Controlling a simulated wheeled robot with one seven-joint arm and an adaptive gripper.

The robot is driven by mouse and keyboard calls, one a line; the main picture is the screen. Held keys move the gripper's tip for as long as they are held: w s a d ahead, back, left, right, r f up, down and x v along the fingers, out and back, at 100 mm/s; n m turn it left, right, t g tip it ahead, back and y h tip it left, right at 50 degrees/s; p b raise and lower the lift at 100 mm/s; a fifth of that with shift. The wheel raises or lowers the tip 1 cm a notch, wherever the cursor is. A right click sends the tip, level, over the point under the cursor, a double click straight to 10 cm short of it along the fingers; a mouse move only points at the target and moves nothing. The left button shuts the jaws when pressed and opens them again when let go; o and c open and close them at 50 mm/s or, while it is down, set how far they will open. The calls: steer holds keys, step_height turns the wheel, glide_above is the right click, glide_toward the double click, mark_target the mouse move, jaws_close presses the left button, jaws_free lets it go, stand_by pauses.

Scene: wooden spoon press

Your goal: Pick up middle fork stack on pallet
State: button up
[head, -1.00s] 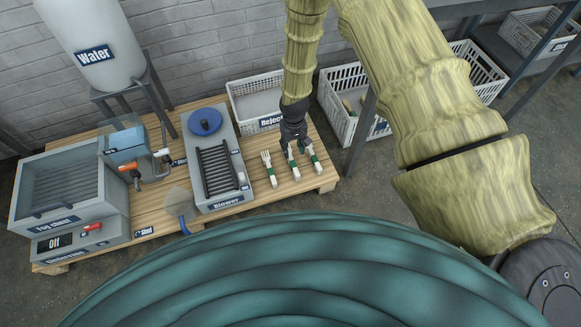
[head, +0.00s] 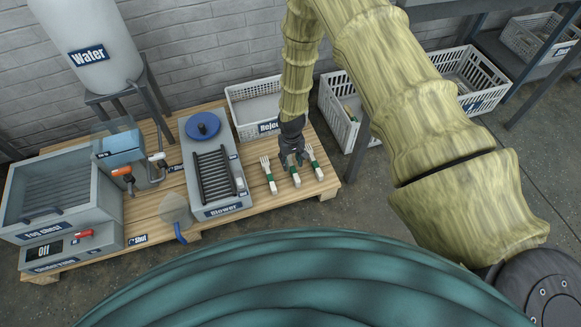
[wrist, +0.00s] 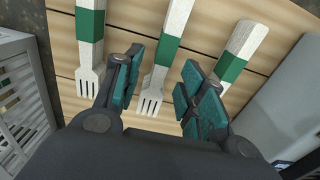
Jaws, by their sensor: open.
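Three white fork stacks with green bands lie side by side on the wooden pallet (head: 330,176). The middle fork stack (head: 296,182) is partly hidden behind my gripper (head: 291,161) in the head view. In the wrist view, the middle fork stack (wrist: 160,72) runs between the two open fingers of my gripper (wrist: 160,82), with its tines toward the palm. I see no finger closed on it. The other stacks are the left one (head: 268,174) and the right one (head: 315,163) in the head view. In the wrist view, a finger partly covers the stack on the right (wrist: 236,58).
The grey blower (head: 227,196) stands left of the forks. The reject crate (head: 247,108) is behind them, and another white crate (head: 335,118) stands beyond the pallet's right side. A trowel-like tool (head: 175,212) lies left of the blower.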

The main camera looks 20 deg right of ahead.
mark_target(291, 165)
step_height(291, 165, down, 4)
steer(key=shift+s+f+b, duration=0.1)
steer(key=shift+b, duration=0.7)
jaws_close()
